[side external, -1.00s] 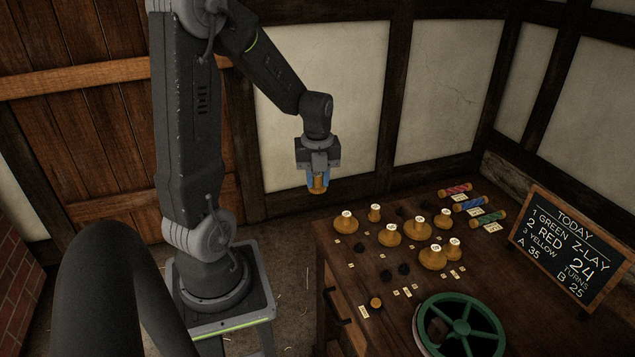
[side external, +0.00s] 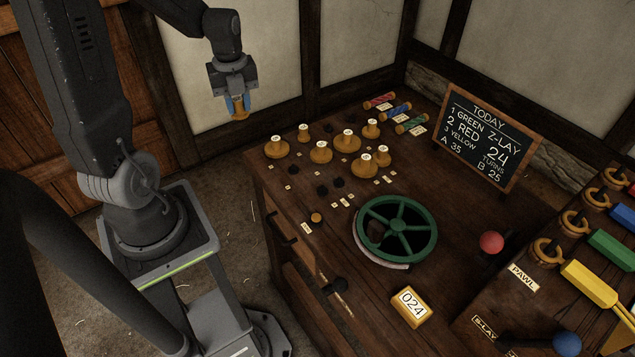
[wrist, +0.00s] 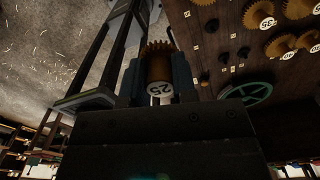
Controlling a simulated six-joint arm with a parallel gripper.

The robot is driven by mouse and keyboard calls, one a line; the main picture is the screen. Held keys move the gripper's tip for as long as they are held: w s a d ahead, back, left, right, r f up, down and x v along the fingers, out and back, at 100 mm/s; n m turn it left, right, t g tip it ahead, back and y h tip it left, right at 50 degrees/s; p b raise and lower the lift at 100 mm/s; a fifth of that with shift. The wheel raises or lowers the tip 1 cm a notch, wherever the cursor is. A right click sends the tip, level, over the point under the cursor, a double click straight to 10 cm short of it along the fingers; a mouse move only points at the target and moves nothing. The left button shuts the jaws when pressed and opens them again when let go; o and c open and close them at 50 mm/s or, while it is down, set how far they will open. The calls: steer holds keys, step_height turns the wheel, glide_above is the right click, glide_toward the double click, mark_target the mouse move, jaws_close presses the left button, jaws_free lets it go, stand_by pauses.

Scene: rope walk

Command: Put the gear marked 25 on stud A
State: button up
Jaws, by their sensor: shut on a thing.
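My gripper (side external: 239,106) is shut on a brass gear (side external: 241,115). It holds the gear in the air by the far left corner of the bench, above its top. In the wrist view the gear (wrist: 158,68) sits between the jaws, and its white label reads 25. Several dark round pieces (side external: 322,190) and small pale tags are on the bench. The tag lettering is too small to read in the side view, so I cannot tell which spot is stud A.
Several brass gears (side external: 320,152) stand on the bench (side external: 460,235). A green handwheel (side external: 397,229), a yellow counter reading 024 (side external: 411,306) and coloured bobbins (side external: 395,112) are there too. A chalkboard (side external: 487,137) lists A 35 and B 25. A red knob (side external: 491,242) stands at right.

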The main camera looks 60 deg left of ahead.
steer(key=w+d+f+m, duration=0.2)
steer(key=w+d, duration=0.1)
steer(key=d, duration=0.3)
steer(key=w+d+f+m, duration=0.2)
steer(key=w+d+f, duration=0.1)
steer(key=d, duration=0.3)
steer(key=w+d+f+m, duration=0.2)
steer(key=w+d, duration=0.2)
steer(key=d, duration=0.2)
steer(key=shift+w+d+f, duration=0.1)
steer(key=shift+d+f, duration=0.05)
steer(key=shift+f, duration=3.15)
steer(key=shift+f, duration=0.55)
steer(key=o, duration=0.9)
steer(key=shift+r, duration=0.15)
steer(key=shift+r, duration=3.85)
